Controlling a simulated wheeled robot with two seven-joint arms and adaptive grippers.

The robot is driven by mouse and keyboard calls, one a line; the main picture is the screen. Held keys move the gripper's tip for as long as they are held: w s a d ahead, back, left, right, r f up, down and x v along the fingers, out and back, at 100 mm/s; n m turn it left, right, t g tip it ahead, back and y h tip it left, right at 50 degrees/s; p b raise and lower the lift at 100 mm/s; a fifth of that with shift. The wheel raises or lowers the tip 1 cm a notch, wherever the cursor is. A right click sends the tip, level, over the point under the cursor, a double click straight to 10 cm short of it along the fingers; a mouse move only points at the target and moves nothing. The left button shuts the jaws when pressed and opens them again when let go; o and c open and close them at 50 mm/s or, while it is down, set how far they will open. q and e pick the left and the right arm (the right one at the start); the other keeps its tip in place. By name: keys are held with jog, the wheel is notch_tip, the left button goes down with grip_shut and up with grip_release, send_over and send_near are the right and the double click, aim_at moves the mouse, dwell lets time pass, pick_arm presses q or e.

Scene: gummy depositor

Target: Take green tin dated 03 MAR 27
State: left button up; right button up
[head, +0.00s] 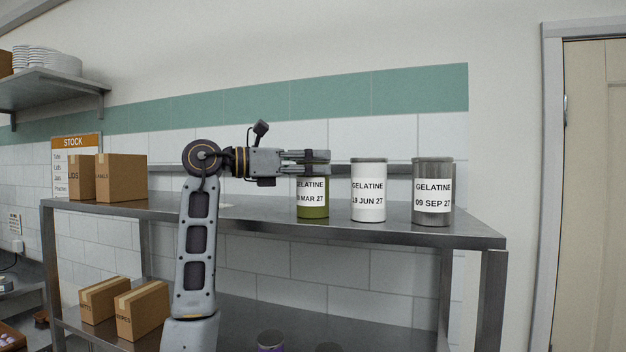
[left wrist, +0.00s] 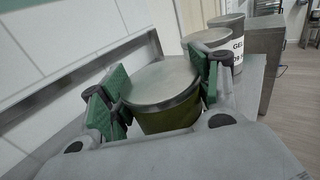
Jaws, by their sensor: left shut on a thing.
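The green tin (head: 312,211) stands upright on the metal shelf top, with a white label reading GELATINE and a date whose visible part is "MAR 27". My left gripper (head: 318,160) is shut on its upper part and hides its lid in the head view. In the left wrist view the green tin (left wrist: 168,112) shows its grey lid, with the green finger pads of my left gripper (left wrist: 160,98) on both sides. A white tin (head: 368,190), dated 19 JUN 27, and a grey tin (head: 432,192), dated 09 SEP 27, stand to its right. My right gripper is out of view.
The metal shelf (head: 470,236) ends just right of the grey tin. A low rail runs along its back. Cardboard boxes (head: 121,177) stand at the left end, and more boxes (head: 142,310) sit on the lower shelf. A purple tin (head: 270,341) shows below.

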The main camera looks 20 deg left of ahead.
pick_arm(q)
jog(key=shift+r, duration=0.1)
jog(key=shift+r, duration=4.95)
jog(key=o, duration=1.2)
jog(key=shift+c, duration=0.2)
jog(key=c, duration=1)
